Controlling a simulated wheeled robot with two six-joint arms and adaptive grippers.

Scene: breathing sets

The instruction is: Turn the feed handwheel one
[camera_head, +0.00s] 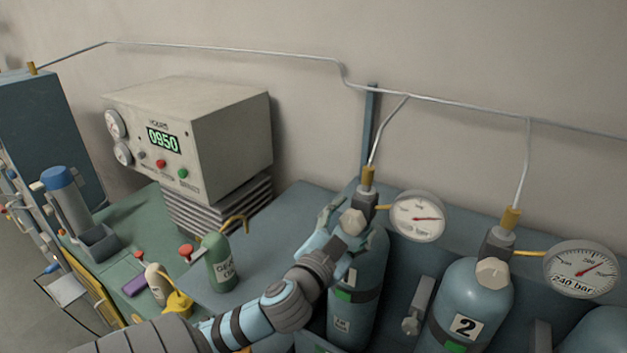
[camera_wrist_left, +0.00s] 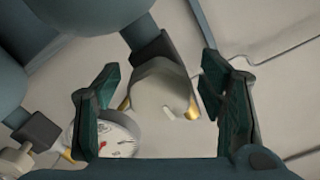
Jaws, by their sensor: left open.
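The feed handwheel (camera_head: 353,222) is a pale faceted knob on the valve of the first blue-grey cylinder (camera_head: 362,300). My left gripper (camera_head: 340,226) is at this knob, partly covering the cylinder's top. In the left wrist view the knob (camera_wrist_left: 160,92) sits between the two open dark green fingers (camera_wrist_left: 162,100), with a visible gap on each side. Its white mark points down and right. The gauge (camera_head: 417,216) beside the valve also shows in the wrist view (camera_wrist_left: 105,138). My right gripper is not in view.
A second cylinder (camera_head: 468,310) labelled 2, with its own knob (camera_head: 492,273) and a gauge (camera_head: 582,269) tagged 240 bar, stands to the right. A beige unit (camera_head: 188,128) reading 0950 stands at the back left. A green bottle (camera_head: 220,262) and yellow oil can (camera_head: 177,303) are near my arm.

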